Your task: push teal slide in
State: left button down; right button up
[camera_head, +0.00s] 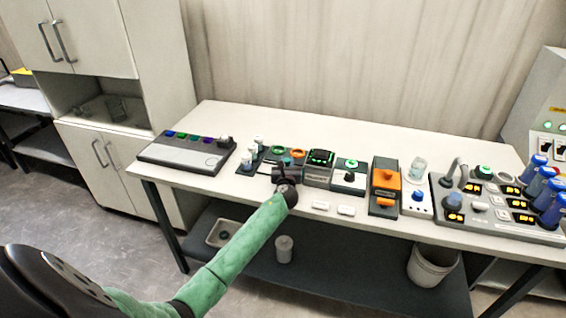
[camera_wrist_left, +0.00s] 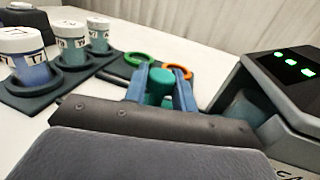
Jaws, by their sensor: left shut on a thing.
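My left gripper (camera_head: 288,167) is at the front of the table, beside a dark device with green lights (camera_head: 320,157). In the left wrist view its two blue fingers (camera_wrist_left: 161,90) are closed around a small teal knob (camera_wrist_left: 160,80), which looks like the handle of the teal slide. Another teal surface (camera_wrist_left: 240,112) shows at the near side of the dark device, partly hidden by the gripper body. I cannot tell how far the slide stands out. My right gripper is not in view.
A green ring (camera_wrist_left: 139,59) and an orange ring (camera_wrist_left: 178,71) lie just beyond the fingers. Several labelled jars stand in a dark rack (camera_wrist_left: 50,88) to the left. An orange device (camera_head: 385,182) stands further right. The table's back strip is clear.

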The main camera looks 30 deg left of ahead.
pick_arm(q)
jog(key=c, duration=1.2)
grip_release()
jog(key=shift+c, duration=0.2)
jog(key=shift+o, duration=0.5)
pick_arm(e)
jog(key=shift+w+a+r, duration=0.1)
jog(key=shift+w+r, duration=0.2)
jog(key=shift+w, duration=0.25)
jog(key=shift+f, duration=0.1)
pick_arm(q)
jog(key=shift+s+d, duration=0.15)
jog(key=shift+s, duration=0.15)
jog(key=b+v, duration=0.2)
jog(key=v, duration=0.4)
jog(key=shift+f, duration=0.1)
jog(key=shift+s+d, duration=0.35)
jog(key=shift+s, duration=0.15)
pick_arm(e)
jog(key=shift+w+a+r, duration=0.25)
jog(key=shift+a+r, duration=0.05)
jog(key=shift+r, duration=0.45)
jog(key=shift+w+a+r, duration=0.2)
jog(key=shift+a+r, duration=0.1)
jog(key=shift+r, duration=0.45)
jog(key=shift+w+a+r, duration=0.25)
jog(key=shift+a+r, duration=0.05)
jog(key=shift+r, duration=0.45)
